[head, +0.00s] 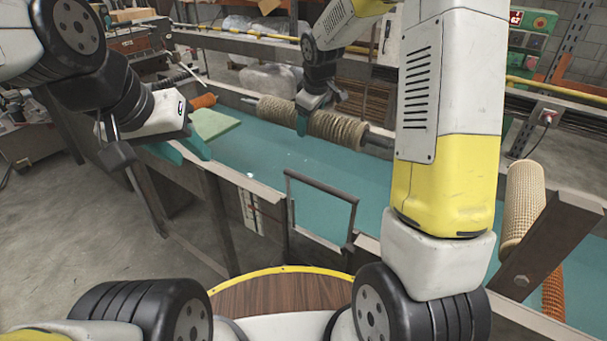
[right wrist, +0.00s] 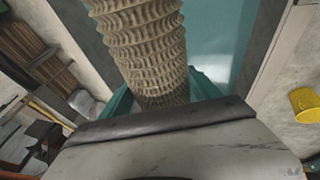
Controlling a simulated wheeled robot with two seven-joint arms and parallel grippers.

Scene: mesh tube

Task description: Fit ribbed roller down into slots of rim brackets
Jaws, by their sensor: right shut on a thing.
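The ribbed roller (head: 337,129), tan with raised ribs, lies roughly level over the teal trough, near its far side. A dark shaft (head: 378,141) sticks out at its right end. My right gripper (head: 314,112) is shut on the roller left of its middle. In the right wrist view the roller (right wrist: 140,45) runs between the teal fingers. My left gripper (head: 182,146) is open and empty, above the trough's near left rim. The slots of the rim brackets cannot be made out clearly; my right arm hides part of the far rim.
The teal trough (head: 265,160) is mostly clear. A dark upright frame (head: 320,207) stands at its near rim. A green pad (head: 212,123) and an orange piece (head: 203,101) are at left. Another textured roller (head: 522,203) is at right, beside a dark beam (head: 550,245).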

